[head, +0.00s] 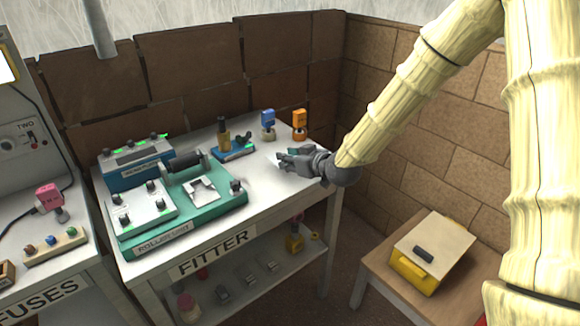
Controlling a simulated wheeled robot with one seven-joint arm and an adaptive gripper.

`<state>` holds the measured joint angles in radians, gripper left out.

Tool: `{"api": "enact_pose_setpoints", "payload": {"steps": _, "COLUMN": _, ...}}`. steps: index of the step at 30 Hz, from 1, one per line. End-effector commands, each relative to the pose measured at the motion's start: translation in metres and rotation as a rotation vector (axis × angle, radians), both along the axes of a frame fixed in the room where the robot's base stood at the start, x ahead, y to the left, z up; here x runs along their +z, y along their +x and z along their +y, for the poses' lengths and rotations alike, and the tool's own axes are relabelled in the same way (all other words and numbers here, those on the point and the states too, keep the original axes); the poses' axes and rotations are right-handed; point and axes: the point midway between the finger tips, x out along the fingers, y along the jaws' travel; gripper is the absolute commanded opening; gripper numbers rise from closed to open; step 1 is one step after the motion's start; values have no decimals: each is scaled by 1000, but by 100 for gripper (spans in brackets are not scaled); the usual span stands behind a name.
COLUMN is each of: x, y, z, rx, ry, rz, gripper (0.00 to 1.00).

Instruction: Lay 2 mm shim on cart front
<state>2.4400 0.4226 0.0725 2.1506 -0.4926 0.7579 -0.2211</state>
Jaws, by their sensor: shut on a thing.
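My gripper (284,159) is over the right part of the bench marked FITTER (262,206), fingers pointing left. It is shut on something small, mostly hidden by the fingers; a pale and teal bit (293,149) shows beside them. I cannot make out whether this is the 2 mm shim. To the left on the bench stands a teal roller unit (222,205) with a dark roller (185,166), a white square plate (199,190) and a front label that seems to begin with ROLLER. No shim can be made out on its front.
A blue-based box (135,168) stands behind the roller unit. A blue block with a bottle-like piece (224,135), a blue plug (268,122) and an orange plug (299,121) stand at the back. A stool with a yellow box (414,271) is at right. Bare bench lies left of my gripper.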

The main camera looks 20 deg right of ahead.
Motion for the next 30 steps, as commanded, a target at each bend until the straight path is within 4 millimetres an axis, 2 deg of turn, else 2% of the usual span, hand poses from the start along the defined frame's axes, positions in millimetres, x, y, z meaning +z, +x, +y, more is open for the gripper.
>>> {"api": "enact_pose_setpoints", "payload": {"steps": 3, "x": 0, "y": 8, "z": -5, "rx": -1, "ry": 0, "rz": -1, "gripper": 0}}
{"api": "enact_pose_setpoints", "payload": {"steps": 13, "x": -33, "y": 6, "z": -4, "rx": -1, "ry": 0, "rz": 0, "gripper": 0}}
{"api": "enact_pose_setpoints", "payload": {"steps": 26, "x": -39, "y": 6, "z": -4, "rx": -1, "ry": 0, "rz": 0, "gripper": 0}}
{"api": "enact_pose_setpoints", "payload": {"steps": 27, "x": -39, "y": 6, "z": -4, "rx": -1, "ry": 0, "rz": 0, "gripper": 29}}
{"api": "enact_pose_setpoints", "payload": {"steps": 30, "x": -39, "y": 6, "z": -4, "rx": -1, "ry": 0, "rz": 0, "gripper": 48}}
